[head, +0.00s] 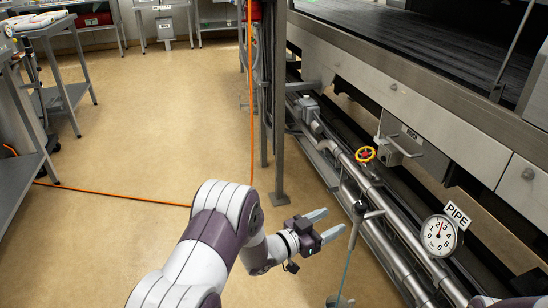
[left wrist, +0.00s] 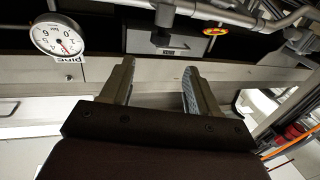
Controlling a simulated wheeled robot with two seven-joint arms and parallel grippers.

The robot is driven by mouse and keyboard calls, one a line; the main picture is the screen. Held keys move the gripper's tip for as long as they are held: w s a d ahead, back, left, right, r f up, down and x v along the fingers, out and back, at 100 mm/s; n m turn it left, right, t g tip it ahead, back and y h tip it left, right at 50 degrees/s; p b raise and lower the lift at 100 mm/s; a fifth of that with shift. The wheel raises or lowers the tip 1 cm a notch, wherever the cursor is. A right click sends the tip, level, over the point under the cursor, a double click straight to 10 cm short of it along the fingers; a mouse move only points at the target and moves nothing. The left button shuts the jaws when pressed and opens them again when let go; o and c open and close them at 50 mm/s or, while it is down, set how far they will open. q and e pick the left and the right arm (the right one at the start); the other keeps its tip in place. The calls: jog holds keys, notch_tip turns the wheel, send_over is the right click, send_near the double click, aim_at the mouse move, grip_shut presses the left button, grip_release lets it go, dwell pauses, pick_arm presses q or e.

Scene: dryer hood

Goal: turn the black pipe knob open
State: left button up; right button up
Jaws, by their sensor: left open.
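The black pipe knob (head: 360,208) sits at the top of a thin stem beside the silver pipes, low in front of the machine. In the left wrist view, which looks upside down, the black knob (left wrist: 162,38) appears just beyond the fingertips, between their lines. My left gripper (head: 333,222) is open and empty, with its fingers pointing toward the knob from the left. In the left wrist view both fingers (left wrist: 158,70) are spread apart with a gap before the knob; they do not appear to touch it. My right gripper is not in view.
A round gauge (head: 438,236) with a PIPE label (head: 458,216) stands right of the knob. A yellow and red handwheel (head: 365,155) is farther back on the pipes (head: 395,220). A metal post (head: 279,120) stands behind my gripper. The floor (head: 150,130) at left is open.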

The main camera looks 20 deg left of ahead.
pick_arm(q)
jog(key=s+a+r+n+g+y+p, duration=0.2)
jog(key=a+r+y+p, duration=0.2)
jog(key=r+p, duration=0.45)
jog(key=s+a+r+n+g+y+p, duration=0.2)
jog(key=a+r+y+p, duration=0.25)
jog(key=r+p, duration=0.4)
jog(key=s+a+r+n+g+y+p, duration=0.1)
jog(key=s+r+g+y+p, duration=0.1)
jog(key=s+r+p, duration=0.3)
jog(key=s+g+p, duration=0.1)
jog(key=s, duration=0.1)
jog(key=shift+s+a+r+n+p, duration=0.3)
jog(key=shift+s+a+r+p, duration=0.05)
jog(key=shift+s+r, duration=0.05)
